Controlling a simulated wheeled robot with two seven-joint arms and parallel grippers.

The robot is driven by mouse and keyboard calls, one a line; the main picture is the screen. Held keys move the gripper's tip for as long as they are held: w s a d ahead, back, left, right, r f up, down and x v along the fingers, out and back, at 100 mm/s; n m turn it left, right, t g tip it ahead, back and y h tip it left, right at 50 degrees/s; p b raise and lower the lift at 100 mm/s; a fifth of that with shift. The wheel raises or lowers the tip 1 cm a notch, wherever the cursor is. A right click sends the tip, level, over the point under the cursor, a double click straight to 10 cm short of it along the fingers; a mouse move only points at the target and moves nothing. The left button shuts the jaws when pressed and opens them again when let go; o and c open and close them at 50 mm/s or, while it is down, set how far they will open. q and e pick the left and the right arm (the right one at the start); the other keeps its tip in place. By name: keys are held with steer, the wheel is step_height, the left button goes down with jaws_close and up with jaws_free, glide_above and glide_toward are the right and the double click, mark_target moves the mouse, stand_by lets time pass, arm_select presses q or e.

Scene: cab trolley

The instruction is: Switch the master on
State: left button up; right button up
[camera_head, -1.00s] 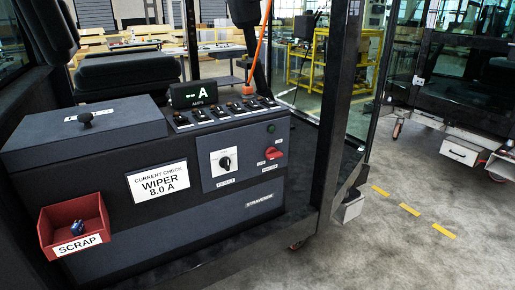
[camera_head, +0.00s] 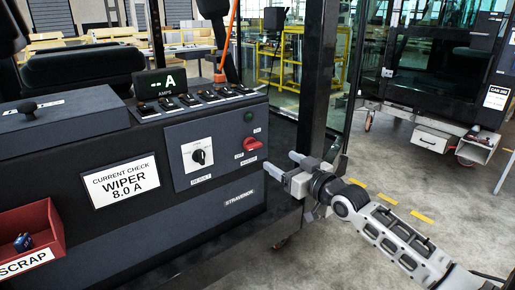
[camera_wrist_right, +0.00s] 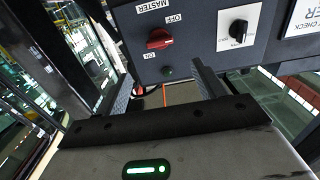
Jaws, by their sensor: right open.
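The red master switch (camera_head: 237,144) is on the grey panel of the dark console, with small ON, OFF and MASTER labels around it. It also shows upside down in the right wrist view (camera_wrist_right: 159,39). I cannot tell surely which label its handle points to. A dark green lamp (camera_head: 249,115) sits above it. My right gripper (camera_head: 281,163) is open and empty, to the right of the switch and apart from it. In the wrist view its two fingers (camera_wrist_right: 166,85) point toward the panel. My left gripper is not in view.
A black rotary knob (camera_head: 199,156) is left of the master switch. A row of toggles (camera_head: 190,100) and an amps display (camera_head: 168,82) top the console. A red scrap bin (camera_head: 42,228) hangs at the left. A dark cab post (camera_head: 318,80) stands behind my gripper.

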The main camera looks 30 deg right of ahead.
mark_target(256, 146)
steer(key=w, duration=0.7)
steer(key=w+a, duration=0.1)
steer(key=w, duration=0.3)
steer(key=shift+w+b, duration=0.2)
steer(key=shift+b, duration=0.2)
steer(key=c, duration=1)
